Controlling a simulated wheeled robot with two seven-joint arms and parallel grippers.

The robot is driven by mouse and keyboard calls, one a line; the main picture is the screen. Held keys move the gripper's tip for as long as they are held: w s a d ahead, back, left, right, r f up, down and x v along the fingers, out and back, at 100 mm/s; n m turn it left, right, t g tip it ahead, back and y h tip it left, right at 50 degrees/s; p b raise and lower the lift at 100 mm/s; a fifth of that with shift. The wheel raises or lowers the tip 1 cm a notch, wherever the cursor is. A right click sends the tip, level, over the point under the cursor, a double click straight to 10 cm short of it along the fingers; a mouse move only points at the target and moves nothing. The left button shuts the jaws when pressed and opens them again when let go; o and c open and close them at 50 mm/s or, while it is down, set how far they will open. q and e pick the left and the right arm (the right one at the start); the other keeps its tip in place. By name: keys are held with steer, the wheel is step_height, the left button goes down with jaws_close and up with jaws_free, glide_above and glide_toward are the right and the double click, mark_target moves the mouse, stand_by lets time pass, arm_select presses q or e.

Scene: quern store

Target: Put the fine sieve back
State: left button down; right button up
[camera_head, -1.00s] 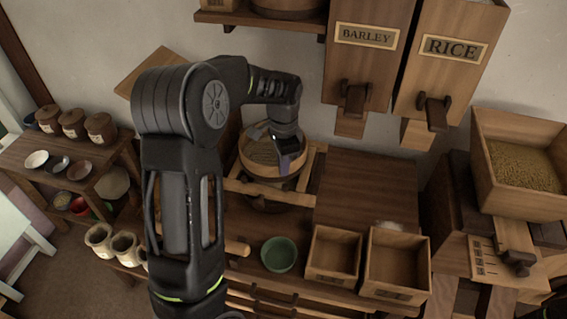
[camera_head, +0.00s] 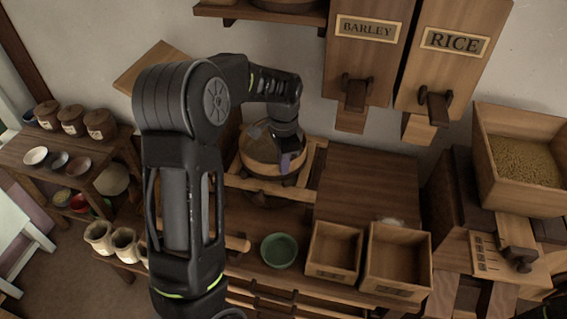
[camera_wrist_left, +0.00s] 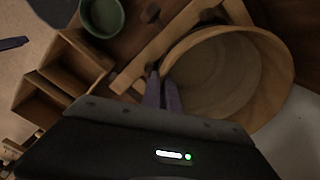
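The fine sieve (camera_head: 262,168), a round wooden hoop with a greyish mesh, is at the wooden frame on the bench; whether it rests there or is just above is unclear. In the left wrist view the sieve (camera_wrist_left: 272,62) shows its pale inside. My left gripper (camera_head: 289,162) is at the sieve's right side. In the left wrist view its purple fingers (camera_wrist_left: 163,92) are close together with the hoop's edge between them.
A green bowl (camera_head: 279,250) and two open wooden boxes (camera_head: 334,252) stand at the bench front. Barley (camera_head: 371,50) and rice (camera_head: 453,55) bins hang above right. A shelf (camera_head: 38,172) with jars and small bowls is at left. A flat wooden top (camera_head: 365,185) is mostly clear.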

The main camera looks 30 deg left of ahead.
arm_select(q)
steer(key=shift+f, duration=0.3)
steer(key=c, duration=1.5)
jaws_free()
steer(key=shift+c, duration=0.2)
steer(key=shift+r, duration=0.15)
step_height(320, 180, up, 8)
steer(key=shift+f+b, duration=0.2)
steer(key=shift+b, duration=0.5)
